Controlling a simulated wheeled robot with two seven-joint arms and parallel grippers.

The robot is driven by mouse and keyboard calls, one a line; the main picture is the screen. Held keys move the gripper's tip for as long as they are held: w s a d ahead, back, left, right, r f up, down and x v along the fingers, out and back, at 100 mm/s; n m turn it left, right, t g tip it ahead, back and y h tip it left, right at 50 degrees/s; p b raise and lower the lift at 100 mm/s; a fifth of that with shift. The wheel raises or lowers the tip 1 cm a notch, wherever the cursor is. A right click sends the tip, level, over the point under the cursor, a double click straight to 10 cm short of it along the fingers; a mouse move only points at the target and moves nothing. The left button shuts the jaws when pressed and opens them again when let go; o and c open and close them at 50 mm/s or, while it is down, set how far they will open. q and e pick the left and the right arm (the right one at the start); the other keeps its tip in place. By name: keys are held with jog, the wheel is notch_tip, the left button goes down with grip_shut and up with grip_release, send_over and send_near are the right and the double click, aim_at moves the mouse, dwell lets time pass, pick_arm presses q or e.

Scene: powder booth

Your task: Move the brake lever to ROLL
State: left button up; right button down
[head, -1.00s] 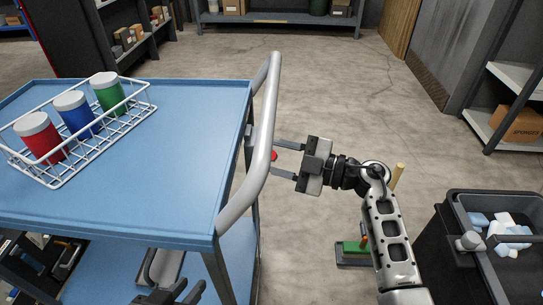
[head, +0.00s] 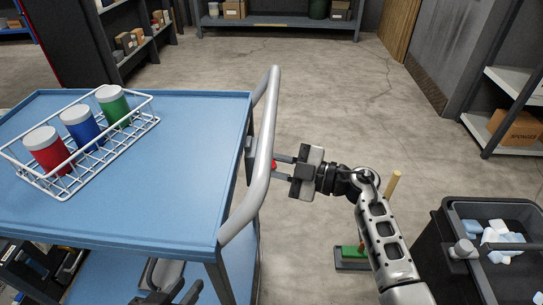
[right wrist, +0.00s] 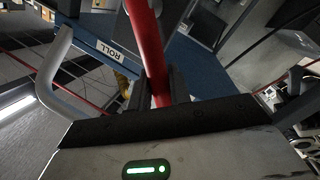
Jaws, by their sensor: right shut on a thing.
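The red brake lever (right wrist: 149,50) runs up between the fingers of my right gripper (right wrist: 158,92) in the right wrist view. The gripper is shut on it. A white label reading ROLL (right wrist: 111,51) lies left of the lever there. In the head view only a small red bit of the lever (head: 273,164) shows, beside the cart's handle, at the tips of my right gripper (head: 278,166). My left gripper (head: 180,292) is at the bottom edge, by the cart's lower part, with its fingers apart and nothing seen between them.
The blue cart (head: 185,190) has a thick grey handle (head: 264,155) close to my right gripper. A white wire basket (head: 140,130) with red, blue and green jars stands on it. A dark bin (head: 440,235) with pale pieces is at the right. The floor beyond is open.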

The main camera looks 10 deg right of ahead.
jog(key=r+p, duration=0.1)
jog(key=p, duration=0.1)
jog(key=w+m+p, duration=0.1)
jog(key=p, duration=0.1)
jog(key=shift+d+r+m+p, duration=0.1)
jog(key=shift+r+m+p, duration=0.2)
jog(key=shift+r+p, duration=0.1)
jog(key=shift+w+m+p, duration=0.2)
jog(key=shift+m+p, duration=0.1)
jog(key=shift+p, duration=0.25)
jog(key=shift+w+m+g+h+p, duration=0.15)
jog(key=shift+m+g+h+p, duration=0.15)
jog(key=shift+p, duration=0.1)
jog(key=shift+w+d+f+m, duration=0.1)
jog(key=shift+w+f+m, duration=0.1)
jog(key=shift+m, duration=0.1)
jog(key=c, duration=1.3)
grip_release()
jog(key=shift+s, duration=0.1)
